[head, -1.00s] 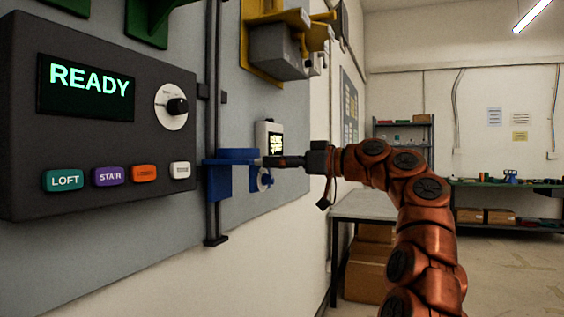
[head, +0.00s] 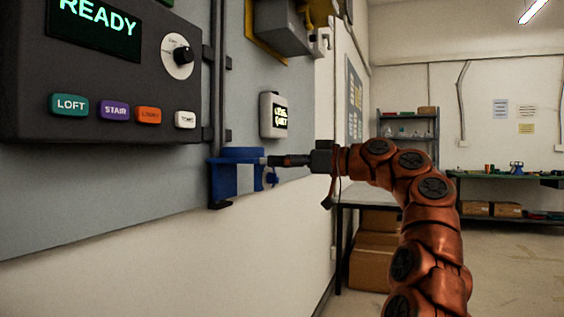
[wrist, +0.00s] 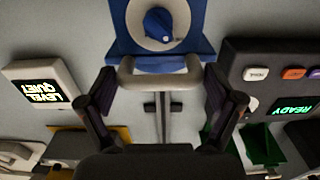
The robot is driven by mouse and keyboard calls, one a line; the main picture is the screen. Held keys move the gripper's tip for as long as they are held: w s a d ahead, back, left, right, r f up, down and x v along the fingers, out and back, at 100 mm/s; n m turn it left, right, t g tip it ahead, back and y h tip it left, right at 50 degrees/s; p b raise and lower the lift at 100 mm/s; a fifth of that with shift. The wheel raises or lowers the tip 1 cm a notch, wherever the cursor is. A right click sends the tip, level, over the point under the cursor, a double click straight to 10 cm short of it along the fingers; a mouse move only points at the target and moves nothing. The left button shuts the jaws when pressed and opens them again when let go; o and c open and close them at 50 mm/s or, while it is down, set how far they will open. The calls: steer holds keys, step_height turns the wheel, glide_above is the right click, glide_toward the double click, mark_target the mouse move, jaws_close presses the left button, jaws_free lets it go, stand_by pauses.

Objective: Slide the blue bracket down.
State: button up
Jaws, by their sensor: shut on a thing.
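The blue bracket (head: 222,181) sits on a dark vertical rail (head: 221,105) on the grey wall panel, at the rail's lower end, right by the dark end stop (head: 219,205). It carries a small blue knob (head: 271,177); the wrist view shows this knob (wrist: 160,27) on a pale disc. My gripper (head: 285,161) reaches in from the right, level with the bracket's top. In the wrist view, its two fingers (wrist: 160,98) are on either side of the pale bar (wrist: 160,78) at the bracket's edge and hold it.
A dark console (head: 120,75) reading READY, with several coloured buttons, is up and left of the bracket. A small white box with a lit display (head: 272,115) is just above and right. Yellow and grey fittings (head: 280,25) are higher up. The wall below the bracket is bare.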

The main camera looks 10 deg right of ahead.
steer(key=shift+w+f, duration=0.1)
steer(key=shift+f, duration=0.3)
steer(key=o, duration=1.4)
steer(key=shift+c, duration=0.2)
steer(key=shift+r, duration=0.1)
steer(key=v, duration=1.2)
steer(key=shift+r, duration=0.1)
